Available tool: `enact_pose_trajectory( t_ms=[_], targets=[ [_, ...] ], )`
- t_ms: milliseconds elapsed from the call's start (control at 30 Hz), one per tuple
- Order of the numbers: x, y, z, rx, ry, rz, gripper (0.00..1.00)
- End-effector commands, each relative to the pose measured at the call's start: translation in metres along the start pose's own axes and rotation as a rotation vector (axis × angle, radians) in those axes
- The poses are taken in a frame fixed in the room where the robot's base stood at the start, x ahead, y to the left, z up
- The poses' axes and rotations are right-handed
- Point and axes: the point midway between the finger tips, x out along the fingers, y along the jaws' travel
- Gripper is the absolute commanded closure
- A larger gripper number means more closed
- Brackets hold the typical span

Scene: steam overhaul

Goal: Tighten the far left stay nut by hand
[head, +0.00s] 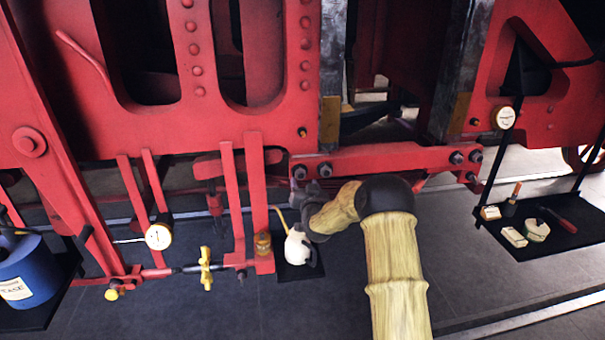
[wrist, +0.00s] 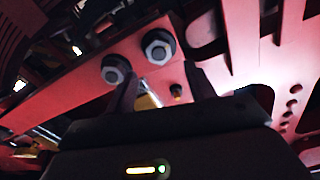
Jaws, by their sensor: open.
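The red stay bar (head: 390,158) runs across below the frame, with a pair of dark hex nuts at each end. The far left stay nut (head: 299,171) sits at the bar's left end, beside a second nut (head: 324,169). My gripper (head: 302,192) is just below this left pair, partly hidden by my own wrist. In the wrist view, my open gripper (wrist: 162,90) has a dark finger on each side and nothing held. One nut (wrist: 158,47) shows ahead between the fingers and another nut (wrist: 115,69) lies left of it. I cannot tell for certain which is the far left.
A gauge (head: 158,237) and a blue tin (head: 27,270) are further left. A tool tray (head: 560,240) hangs at right.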

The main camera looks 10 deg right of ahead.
Motion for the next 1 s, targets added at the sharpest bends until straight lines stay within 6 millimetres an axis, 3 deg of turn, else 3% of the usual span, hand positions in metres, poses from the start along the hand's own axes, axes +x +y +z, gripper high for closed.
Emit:
enact_pose_trajectory(
  t_ms=[400,800,833,1000],
  targets=[
    [0.043,0.000,-0.001,0.000,0.000,0.001,0.45],
    [0.049,0.002,0.000,0.000,0.000,0.003,0.45],
    [0.049,0.002,0.000,0.000,0.000,0.003,0.47],
    [0.049,0.002,0.000,0.000,0.000,0.003,0.81]
  ],
)
